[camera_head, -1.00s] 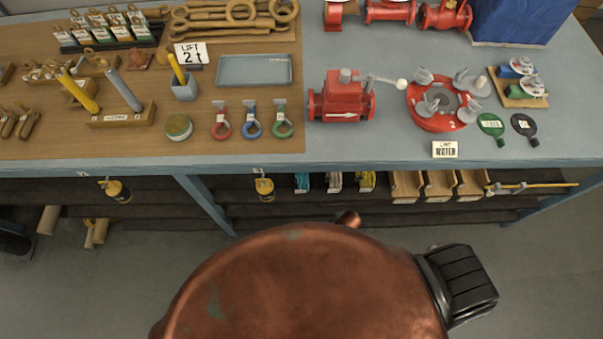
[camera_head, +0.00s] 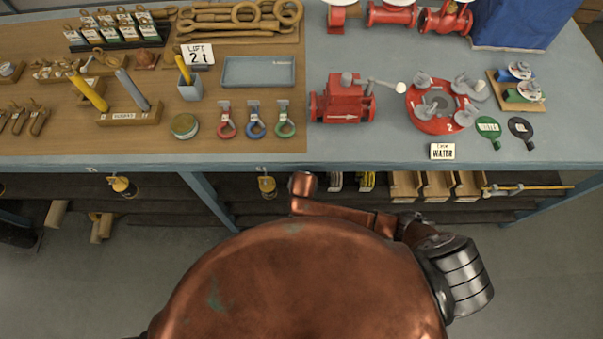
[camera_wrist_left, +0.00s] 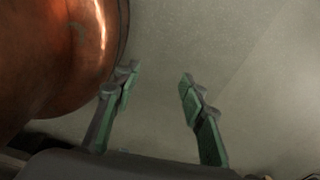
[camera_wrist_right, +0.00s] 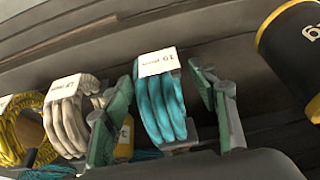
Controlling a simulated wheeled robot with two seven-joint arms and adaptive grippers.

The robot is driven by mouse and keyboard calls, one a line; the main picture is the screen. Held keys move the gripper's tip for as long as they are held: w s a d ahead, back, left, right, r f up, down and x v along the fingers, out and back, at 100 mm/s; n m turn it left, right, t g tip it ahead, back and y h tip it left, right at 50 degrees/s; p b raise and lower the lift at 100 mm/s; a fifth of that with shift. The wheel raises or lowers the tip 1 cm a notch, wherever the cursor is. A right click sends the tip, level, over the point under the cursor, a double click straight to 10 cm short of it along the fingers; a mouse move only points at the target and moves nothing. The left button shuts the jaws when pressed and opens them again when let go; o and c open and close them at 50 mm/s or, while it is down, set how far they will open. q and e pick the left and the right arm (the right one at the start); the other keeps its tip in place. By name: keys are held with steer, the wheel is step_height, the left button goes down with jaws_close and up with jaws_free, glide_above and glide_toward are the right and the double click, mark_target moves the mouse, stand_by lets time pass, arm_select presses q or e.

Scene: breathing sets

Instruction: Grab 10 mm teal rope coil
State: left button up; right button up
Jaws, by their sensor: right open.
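The teal rope coil (camera_wrist_right: 160,106) stands on the lower shelf in the right wrist view. Its white label reads 10 and is upside down in that view. My right gripper (camera_wrist_right: 163,92) is open, with one finger on each side of the coil. Whether the fingers touch the coil I cannot tell. In the head view the teal coil is hidden behind my copper arm. My left gripper (camera_wrist_left: 157,78) is open and empty above bare floor in the left wrist view. Neither gripper's fingers show in the head view.
A white coil (camera_wrist_right: 68,122) and a yellow coil (camera_wrist_right: 20,130) stand left of the teal one. A black and yellow canister (camera_wrist_right: 292,60) is close on the right. Wooden bins (camera_head: 437,186) share the shelf. The blue-grey bench top (camera_head: 380,148) is above.

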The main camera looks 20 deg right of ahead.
steer(key=b+x, duration=0.2)
steer(key=x, duration=0.6)
steer(key=shift+a, duration=0.1)
steer(key=shift+r, duration=0.1)
steer(key=shift+w, duration=0.1)
jaws_close()
stand_by(0.3)
